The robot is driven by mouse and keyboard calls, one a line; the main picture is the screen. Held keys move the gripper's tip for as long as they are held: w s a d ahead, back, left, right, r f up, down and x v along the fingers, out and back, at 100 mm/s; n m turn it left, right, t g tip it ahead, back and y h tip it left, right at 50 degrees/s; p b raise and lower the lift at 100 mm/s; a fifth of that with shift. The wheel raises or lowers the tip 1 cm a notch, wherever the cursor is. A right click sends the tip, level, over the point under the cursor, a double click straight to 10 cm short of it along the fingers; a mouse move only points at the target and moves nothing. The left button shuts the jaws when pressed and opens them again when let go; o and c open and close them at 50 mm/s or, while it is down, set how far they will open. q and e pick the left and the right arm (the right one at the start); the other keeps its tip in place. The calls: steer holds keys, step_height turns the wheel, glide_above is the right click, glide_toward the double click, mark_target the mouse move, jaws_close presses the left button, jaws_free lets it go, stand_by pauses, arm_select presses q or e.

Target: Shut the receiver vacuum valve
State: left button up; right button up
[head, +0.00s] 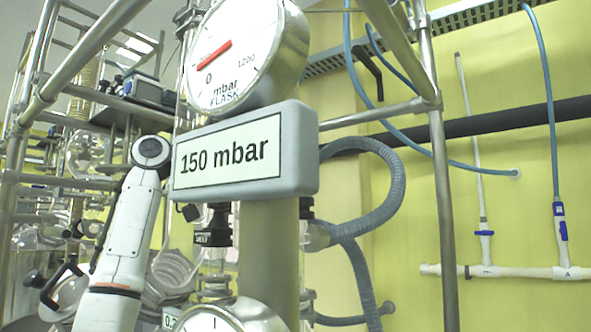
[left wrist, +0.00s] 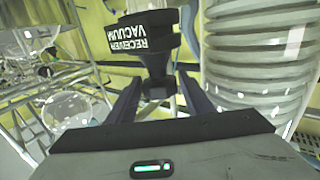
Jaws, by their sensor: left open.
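The receiver vacuum valve (left wrist: 142,36) has a black handle with white "RECEIVER VACUUM" lettering, upside down in the left wrist view. A dark stem joins it on the gripper's side. My left gripper (left wrist: 158,88) is open, its two dark fingers on either side of the stem, with the wide handle beyond the fingertips. I cannot tell whether the fingers touch it. In the head view, a black fitting (head: 213,228) hangs below the sign; its label is too small to read. My left gripper is hidden there, and only my white left arm shows. My right gripper is not in view.
A round flask gauge (head: 228,75) and a "150 mbar" sign (head: 243,152) on a post block the middle of the head view. Metal frame bars (head: 440,190) and a grey hose (head: 388,190) stand to the right. A ribbed clear column (left wrist: 252,50) is close to the gripper's right.

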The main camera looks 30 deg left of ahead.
arm_select(q)
steer(key=b+v, duration=0.1)
steer(key=v, duration=0.9)
steer(key=shift+b, duration=0.35)
steer(key=shift+d, duration=0.1)
steer(key=s+d+r+n+t+y+b, duration=0.15)
steer(key=d+n+t+y, duration=0.25)
steer(key=d+n+y, duration=0.9)
steer(key=w+a+y+p, duration=0.1)
steer(key=w+a, duration=0.1)
steer(key=w+a+m+p, duration=0.1)
steer(key=w+a, duration=0.1)
steer(key=w, duration=0.1)
steer(key=w+a+m+y+p, duration=0.1)
steer(key=w+a, duration=0.1)
steer(key=w, duration=0.1)
steer(key=shift+f+y, duration=0.15)
steer(key=shift+y, duration=0.15)
steer(key=shift+w+a+f, duration=0.1)
steer(key=shift+w+a, duration=0.05)
steer(key=shift+w, duration=0.35)
